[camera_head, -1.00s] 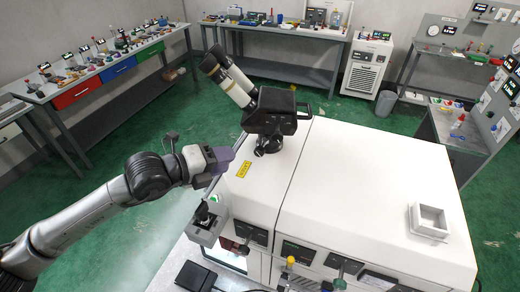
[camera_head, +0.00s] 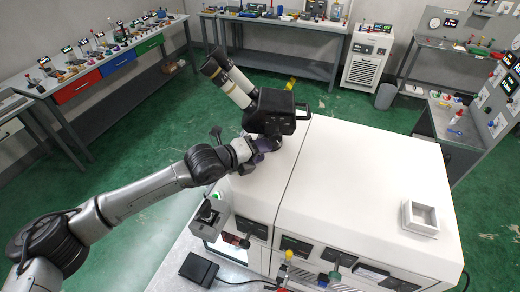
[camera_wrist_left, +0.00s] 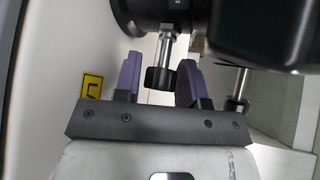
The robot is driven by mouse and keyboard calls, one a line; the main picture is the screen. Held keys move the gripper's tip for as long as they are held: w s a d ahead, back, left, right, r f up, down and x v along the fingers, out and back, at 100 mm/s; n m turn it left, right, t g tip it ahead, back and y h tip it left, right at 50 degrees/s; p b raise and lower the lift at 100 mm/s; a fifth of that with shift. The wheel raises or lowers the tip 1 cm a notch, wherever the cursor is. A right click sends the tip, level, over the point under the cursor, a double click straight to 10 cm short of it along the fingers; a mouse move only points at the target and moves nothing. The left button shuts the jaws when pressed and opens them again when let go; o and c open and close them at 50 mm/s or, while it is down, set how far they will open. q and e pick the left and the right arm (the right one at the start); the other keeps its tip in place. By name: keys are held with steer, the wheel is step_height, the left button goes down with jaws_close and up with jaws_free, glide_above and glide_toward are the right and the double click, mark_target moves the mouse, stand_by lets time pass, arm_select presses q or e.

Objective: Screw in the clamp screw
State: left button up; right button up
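The clamp screw, a black knob on a bright metal shaft (camera_wrist_left: 160,78), shows in the left wrist view under the dark microscope body (camera_wrist_left: 262,32). My left gripper (camera_wrist_left: 159,68) has its two purple fingers apart, one on each side of this knob, with visible gaps. In the head view the left gripper (camera_head: 264,147) is at the foot of the black microscope (camera_head: 270,110) on the white machine. The microscope body and the gripper hide the screw there. My right gripper is not in view.
A second black knob on a metal shaft (camera_wrist_left: 237,105) is just right of the fingers. A yellow warning label (camera_wrist_left: 92,87) is left of them. The white machine top (camera_head: 350,180) is clear up to a small square white tray (camera_head: 420,231). A black box (camera_head: 196,269) lies in front.

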arm_select(q)
steer(key=shift+c, duration=0.2)
steer(key=c, duration=0.6)
steer(key=shift+f+m+y+b, duration=0.3)
steer(key=shift+m+b, duration=0.1)
steer(key=shift+b, duration=0.75)
steer(key=m+y+b, duration=0.2)
steer(key=y+b, duration=0.1)
steer(key=b, duration=0.1)
steer(key=shift+r, duration=0.1)
steer(key=shift+a+r+m+y+b, duration=0.1)
steer(key=shift+m+y+b, duration=0.5)
steer(key=shift+b, duration=0.3)
